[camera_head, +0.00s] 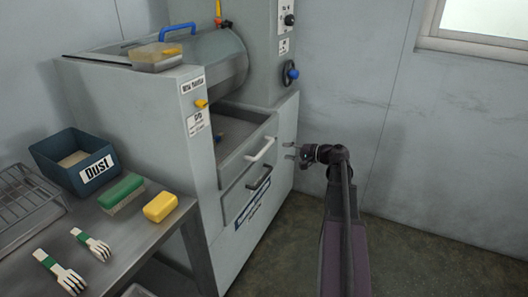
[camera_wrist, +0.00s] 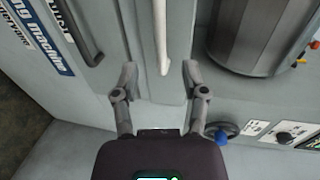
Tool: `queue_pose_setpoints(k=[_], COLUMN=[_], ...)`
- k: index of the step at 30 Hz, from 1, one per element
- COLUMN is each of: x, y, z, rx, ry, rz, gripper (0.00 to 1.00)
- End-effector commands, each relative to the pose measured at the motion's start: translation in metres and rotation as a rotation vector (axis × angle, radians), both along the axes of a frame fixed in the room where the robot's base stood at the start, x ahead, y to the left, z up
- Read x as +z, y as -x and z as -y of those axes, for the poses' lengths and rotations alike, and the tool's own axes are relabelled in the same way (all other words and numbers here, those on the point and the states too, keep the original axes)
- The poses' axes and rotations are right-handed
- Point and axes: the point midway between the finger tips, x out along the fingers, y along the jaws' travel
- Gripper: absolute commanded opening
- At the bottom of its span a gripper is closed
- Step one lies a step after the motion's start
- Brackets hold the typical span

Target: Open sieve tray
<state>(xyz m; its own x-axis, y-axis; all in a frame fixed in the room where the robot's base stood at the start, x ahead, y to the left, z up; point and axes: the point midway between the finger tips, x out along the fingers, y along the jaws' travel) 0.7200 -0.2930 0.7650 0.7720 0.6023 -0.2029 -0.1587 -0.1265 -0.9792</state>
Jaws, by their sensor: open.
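The grey machine has an upper tray (camera_head: 238,157) with a white handle (camera_head: 261,149) on its front. Below it is a drawer with a dark grey handle (camera_head: 259,177). No sieve label is readable on either. My gripper (camera_head: 290,151) is open and empty, just right of the white handle in the head view. In the wrist view, my gripper (camera_wrist: 159,67) has one finger on each side of the line of the white handle (camera_wrist: 161,35), whose end shows near the fingertips. I cannot tell contact. The dark handle (camera_wrist: 85,35) lies left of the fingers.
A blue knob (camera_head: 293,74) sticks out of the machine above my gripper. A grey table at the left holds a blue dust bin (camera_head: 52,165), a green brush (camera_head: 121,191), a yellow block (camera_head: 160,207), forks and a wire rack (camera_head: 25,195). The floor at the right is clear.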

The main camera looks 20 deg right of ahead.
Motion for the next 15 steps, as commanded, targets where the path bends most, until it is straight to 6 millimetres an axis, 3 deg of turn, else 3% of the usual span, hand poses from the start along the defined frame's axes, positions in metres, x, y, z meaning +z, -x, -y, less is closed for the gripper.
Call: queue_pose_setpoints(k=[15], x=[-0.017], y=[-0.058], z=[-0.045], rx=[0.001], ry=[0.000], rz=[0.000], gripper=[0.57])
